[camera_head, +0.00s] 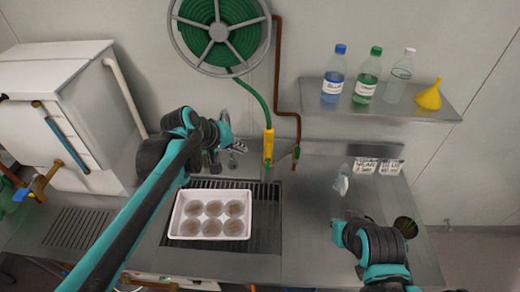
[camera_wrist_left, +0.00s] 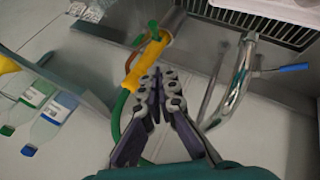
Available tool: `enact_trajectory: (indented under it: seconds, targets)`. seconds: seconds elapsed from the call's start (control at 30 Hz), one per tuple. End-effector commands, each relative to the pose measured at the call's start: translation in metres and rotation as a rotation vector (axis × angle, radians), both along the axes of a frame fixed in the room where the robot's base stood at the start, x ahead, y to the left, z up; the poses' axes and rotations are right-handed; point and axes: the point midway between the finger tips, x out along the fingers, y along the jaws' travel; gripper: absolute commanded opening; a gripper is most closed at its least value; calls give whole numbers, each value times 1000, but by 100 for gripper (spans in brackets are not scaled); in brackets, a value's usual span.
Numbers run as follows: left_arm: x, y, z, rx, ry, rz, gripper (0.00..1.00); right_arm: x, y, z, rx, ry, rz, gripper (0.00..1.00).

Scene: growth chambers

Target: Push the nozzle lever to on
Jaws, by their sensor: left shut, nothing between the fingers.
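The yellow nozzle (camera_head: 268,146) hangs by the wall at the back of the sink on a green hose. It also shows in the left wrist view (camera_wrist_left: 142,66). My left gripper (camera_head: 228,134) is to the left of the nozzle in the head view. In the left wrist view its fingers (camera_wrist_left: 164,84) are together, empty, and overlap the nozzle's edge in the picture; I cannot tell whether they touch it. My right gripper (camera_head: 342,222) is over the right counter, its fingers unclear.
A chrome faucet (camera_wrist_left: 236,84) with a blue-tipped handle (camera_wrist_left: 292,69) stands close to my left fingers. A white tray (camera_head: 177,231) of round dishes sits over the sink grate. A copper pipe (camera_head: 277,70) runs down beside the nozzle. A shelf (camera_head: 320,98) holds bottles and a yellow funnel (camera_head: 429,96).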

Motion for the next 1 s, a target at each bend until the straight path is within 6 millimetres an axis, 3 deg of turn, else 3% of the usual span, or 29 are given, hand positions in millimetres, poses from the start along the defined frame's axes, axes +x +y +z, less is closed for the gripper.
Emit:
enact_trajectory:
  seconds: [0.53,1.0]
  targets:
    - [7,-4,-3,-10,3,1,0,0,0,1,0,0,0,0]
    - [52,-40,-73,-9,3,-1,0,0,0,-13,0,0,0,0]
